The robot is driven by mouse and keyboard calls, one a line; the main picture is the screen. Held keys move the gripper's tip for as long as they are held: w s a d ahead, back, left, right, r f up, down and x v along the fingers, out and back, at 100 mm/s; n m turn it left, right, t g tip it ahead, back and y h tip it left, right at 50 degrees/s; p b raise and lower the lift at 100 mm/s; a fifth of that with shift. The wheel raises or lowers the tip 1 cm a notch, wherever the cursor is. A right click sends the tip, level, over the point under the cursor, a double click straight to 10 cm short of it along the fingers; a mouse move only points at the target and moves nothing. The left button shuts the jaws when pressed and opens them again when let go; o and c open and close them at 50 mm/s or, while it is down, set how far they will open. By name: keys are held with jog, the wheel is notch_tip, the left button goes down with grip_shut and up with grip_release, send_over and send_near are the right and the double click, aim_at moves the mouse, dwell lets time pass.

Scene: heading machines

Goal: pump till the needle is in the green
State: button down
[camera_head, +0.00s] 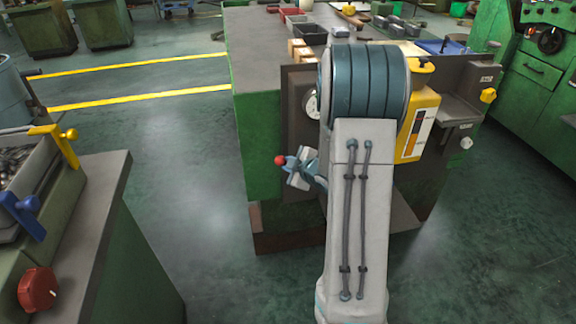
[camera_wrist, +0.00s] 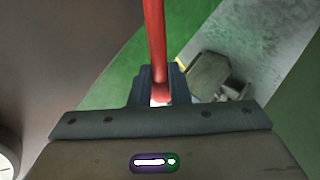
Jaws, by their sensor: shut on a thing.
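The pump handle is a red bar (camera_wrist: 155,40) that runs down between the fingers in the wrist view. In the head view only its red end (camera_head: 280,160) shows, at the left of the fingers. My gripper (camera_wrist: 158,84) is shut on the bar; it also shows in the head view (camera_head: 294,165), low in front of the machine's dark panel. A round white gauge (camera_head: 311,105) is mostly hidden behind my arm. Its edge shows at the lower left of the wrist view (camera_wrist: 7,165). The needle and any green zone cannot be read.
The green machine bench (camera_head: 258,150) carries bins and blocks on top. A yellow unit (camera_head: 418,125) sits right of my arm. Another bench (camera_head: 100,190) with a red knob (camera_head: 38,288) and yellow and blue levers stands at left. The floor between the benches is clear.

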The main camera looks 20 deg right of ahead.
jog(key=shift+w+a+r, duration=0.1)
jog(key=shift+a+r, duration=0.05)
jog(key=shift+a, duration=0.3)
jog(key=c, duration=1.4)
grip_release()
jog(key=shift+o, duration=0.2)
jog(key=shift+a+r, duration=0.1)
jog(key=shift+a, duration=0.1)
jog(key=p+v, duration=0.2)
jog(key=v, duration=1.1)
jog(key=shift+s+d, duration=0.25)
jog(key=shift+s, duration=0.15)
jog(key=shift+r, duration=0.1)
